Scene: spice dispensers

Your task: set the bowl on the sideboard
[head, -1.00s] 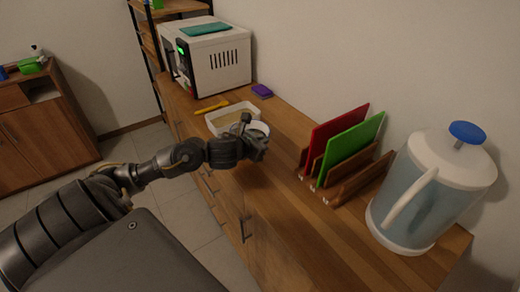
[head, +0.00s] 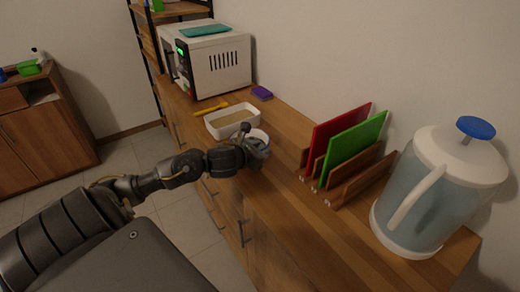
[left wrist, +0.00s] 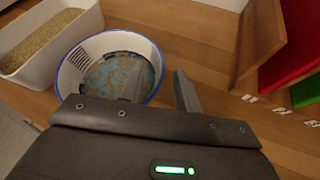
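The bowl (head: 259,135) is white and stands on the wooden sideboard (head: 292,215), partly hidden behind my left gripper (head: 257,152) in the head view. In the left wrist view the bowl (left wrist: 93,47) is white with a blue rim and a blue and orange pattern inside. The left gripper (left wrist: 160,78) has its two fingers apart there. One finger overlaps the bowl's inside and the other is outside its right rim, with a visible gap around the wall. My right gripper is not in view.
A white tray (head: 209,126) of tan grains stands behind the bowl, near a yellow utensil (head: 211,107) and a purple block (head: 262,93). A rack (head: 345,184) with red and green boards and a pitcher (head: 397,250) stand to the right. A white appliance (head: 231,72) is at the back.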

